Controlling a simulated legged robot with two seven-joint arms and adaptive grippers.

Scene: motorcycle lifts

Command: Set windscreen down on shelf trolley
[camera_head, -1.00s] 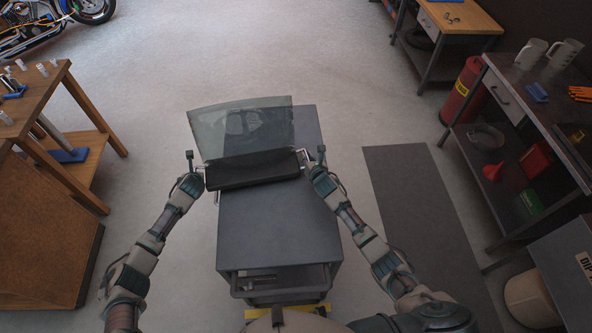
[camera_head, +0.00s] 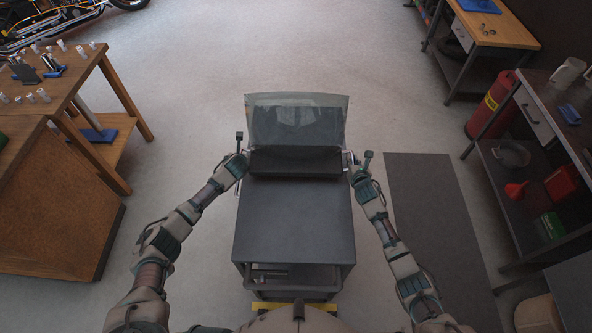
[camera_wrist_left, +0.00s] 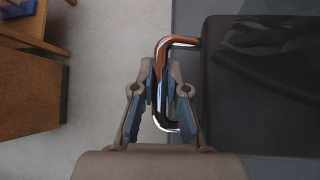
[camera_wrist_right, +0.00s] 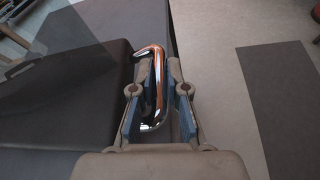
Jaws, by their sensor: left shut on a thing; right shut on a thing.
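The windscreen (camera_head: 298,122) is a clear, slightly curved pane with a dark base block (camera_head: 296,162) and a chrome handle at each end. It is over the far end of the grey shelf trolley (camera_head: 293,220), roughly square to it. I cannot tell whether the base touches the top. My left gripper (camera_head: 243,160) is shut on the left chrome handle (camera_wrist_left: 160,85), which shows between its fingers in the left wrist view. My right gripper (camera_head: 352,168) is shut on the right chrome handle (camera_wrist_right: 157,85). The trolley top under the pane is partly hidden.
A wooden bench (camera_head: 60,85) with small white items stands at left. A dark shelf unit (camera_head: 545,140) and a red cylinder (camera_head: 491,104) stand at right. A dark mat (camera_head: 432,215) lies right of the trolley. The near trolley top is bare.

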